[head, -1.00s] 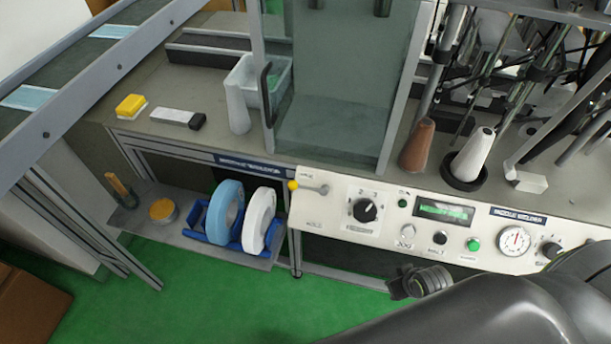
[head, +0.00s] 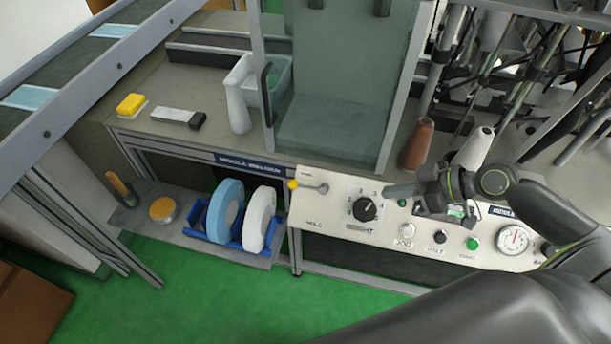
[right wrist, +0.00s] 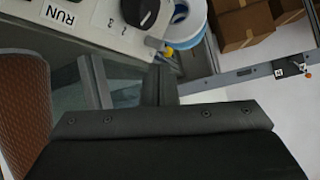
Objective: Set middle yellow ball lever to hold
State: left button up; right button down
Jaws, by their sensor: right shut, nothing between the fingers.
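The yellow ball lever (head: 293,185) sits at the left end of the white control panel (head: 338,232). Its shaft runs sideways from a pivot on the right, with the ball to the left. The HOLD label (head: 314,223) is printed below it; small lettering above it is blurred. In the right wrist view the yellow ball (right wrist: 168,52) shows small near the panel's edge, with a RUN label (right wrist: 62,15) at top left. My right gripper (head: 387,193) is shut and empty, over the panel just right of the black dial, apart from the lever. My left gripper is out of view.
The black dial (head: 364,209) lies between the lever and my right gripper. The clear guard door (head: 335,105) stands behind the panel. White and blue rolls (head: 258,220) sit on a low shelf left of the panel. The green floor (head: 200,300) in front is clear.

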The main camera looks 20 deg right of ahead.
notch_tip(320, 180, up, 8)
jog(key=w+y, duration=0.1)
jog(key=w, duration=0.1)
jog(key=shift+w+d+y, duration=0.25)
jog(key=shift+w+y, duration=0.05)
jog(key=shift+y, duration=0.1)
jog(key=shift+a, duration=0.1)
jog(key=p, duration=0.1)
send_over(306, 186)
jog(key=d, duration=0.1)
notch_tip(306, 186, down, 9)
jog(key=f, duration=0.2)
jog(key=shift+w+a+f, duration=0.1)
jog(key=shift+a+f, duration=0.25)
jog(key=shift+f, duration=0.05)
jog(key=shift+a+f+p, duration=0.2)
jog(key=shift+f+p, duration=0.1)
jog(key=shift+f, duration=0.45)
jog(key=shift+n, duration=0.3)
